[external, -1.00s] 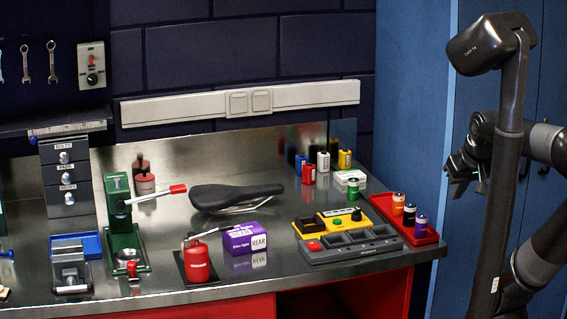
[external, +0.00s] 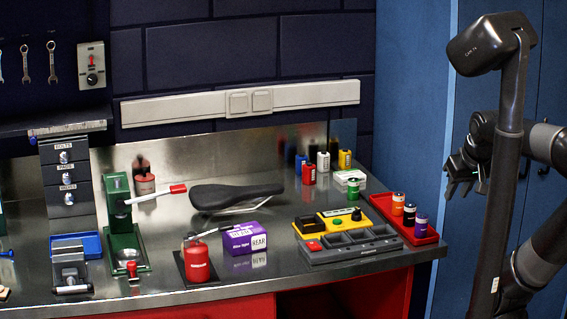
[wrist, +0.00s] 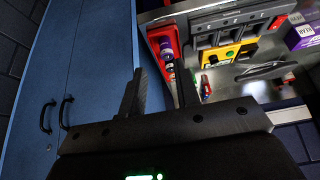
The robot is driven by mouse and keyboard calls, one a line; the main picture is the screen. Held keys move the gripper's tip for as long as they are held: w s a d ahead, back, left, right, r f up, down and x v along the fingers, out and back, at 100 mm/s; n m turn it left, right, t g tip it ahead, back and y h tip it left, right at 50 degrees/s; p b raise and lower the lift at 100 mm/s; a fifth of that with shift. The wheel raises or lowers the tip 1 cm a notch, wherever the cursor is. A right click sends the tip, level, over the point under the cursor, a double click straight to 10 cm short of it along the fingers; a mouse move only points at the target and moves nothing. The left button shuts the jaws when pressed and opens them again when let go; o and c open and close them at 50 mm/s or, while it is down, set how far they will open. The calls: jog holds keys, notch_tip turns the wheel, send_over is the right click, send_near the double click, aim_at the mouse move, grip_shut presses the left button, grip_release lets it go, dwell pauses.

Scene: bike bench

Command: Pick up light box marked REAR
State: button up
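The light box marked REAR (external: 246,240) is a purple box with a white label reading REAR. It sits on the metal bench (external: 215,290) between a red oil can and the grey tray. Part of it shows at the upper right edge of the wrist view (wrist: 302,32). My gripper (external: 456,178) is at the right, off the bench, well away from the box. In the wrist view its two fingers (wrist: 158,92) stand apart with nothing between them.
The grey compartment tray (external: 348,246) and a yellow tester (external: 328,222) stand right of the box. A red can (external: 197,262) is close at its left; a black saddle (external: 235,195) is behind.

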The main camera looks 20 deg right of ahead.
jog(key=o, duration=1.5)
